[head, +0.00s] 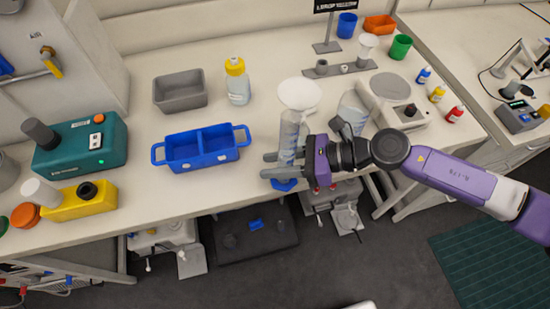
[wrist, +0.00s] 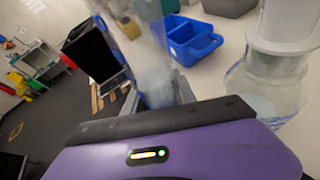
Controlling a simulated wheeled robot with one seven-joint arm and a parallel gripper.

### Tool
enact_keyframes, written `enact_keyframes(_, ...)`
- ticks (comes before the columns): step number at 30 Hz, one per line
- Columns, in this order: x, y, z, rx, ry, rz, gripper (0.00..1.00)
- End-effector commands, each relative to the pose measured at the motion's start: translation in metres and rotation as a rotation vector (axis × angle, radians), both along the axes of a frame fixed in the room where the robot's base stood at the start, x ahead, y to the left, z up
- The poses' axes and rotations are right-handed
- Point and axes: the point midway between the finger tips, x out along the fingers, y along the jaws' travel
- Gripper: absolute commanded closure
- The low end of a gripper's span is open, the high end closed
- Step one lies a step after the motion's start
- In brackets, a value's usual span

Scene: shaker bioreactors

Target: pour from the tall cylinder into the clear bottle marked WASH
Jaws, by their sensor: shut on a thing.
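My gripper (head: 276,165) is shut on the tall clear cylinder (head: 289,132), which stands about upright in the jaws. Its blue foot shows below the fingers, over the bench's front edge. In the wrist view the cylinder (wrist: 155,80) is blurred, with pale contents low down. A clear bottle (wrist: 270,75) with a wide white funnel-like top (wrist: 285,22) stands to the right there. In the head view that white top (head: 299,93) is just behind the cylinder, which partly hides the bottle. I cannot read a WASH mark on it.
A blue two-part tray (head: 200,148) stands left of the cylinder.

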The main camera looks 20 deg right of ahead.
Motion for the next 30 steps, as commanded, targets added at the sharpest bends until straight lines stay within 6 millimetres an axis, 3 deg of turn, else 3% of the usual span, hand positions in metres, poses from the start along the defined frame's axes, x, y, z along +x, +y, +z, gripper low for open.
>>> enact_keyframes(30,-0.048,0.028,0.036,0.212,0.366,0.001,1.0)
